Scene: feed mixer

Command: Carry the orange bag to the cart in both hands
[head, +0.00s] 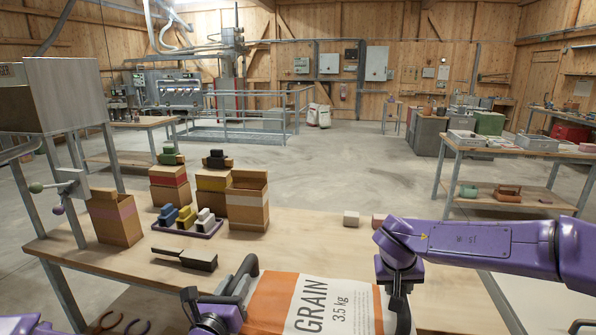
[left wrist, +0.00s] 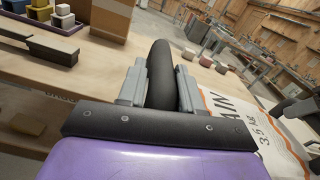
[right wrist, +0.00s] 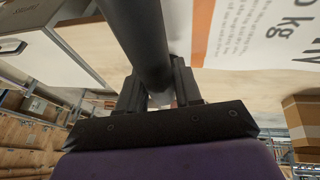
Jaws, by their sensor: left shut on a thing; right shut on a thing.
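The orange and white bag (head: 315,302), printed GRAIN 3.5 kg, is at the bottom middle of the head view, at the near edge of the wooden table. It has dark handles at both sides. My left gripper (head: 218,300) is shut on the left handle (left wrist: 162,72). My right gripper (head: 397,280) is shut on the right handle (right wrist: 135,40). The bag's printed side also shows in the left wrist view (left wrist: 245,125). Its lower part is cut off, and I cannot tell whether it touches the table. I cannot identify the cart for certain.
The wooden table (head: 330,235) bears open cardboard boxes (head: 248,205), a tray of coloured blocks (head: 190,228), a dark brush-like tool (head: 185,258) and small blocks (head: 351,218). A light grey surface (head: 520,290) lies beyond its right edge. Open floor (head: 340,165) extends behind.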

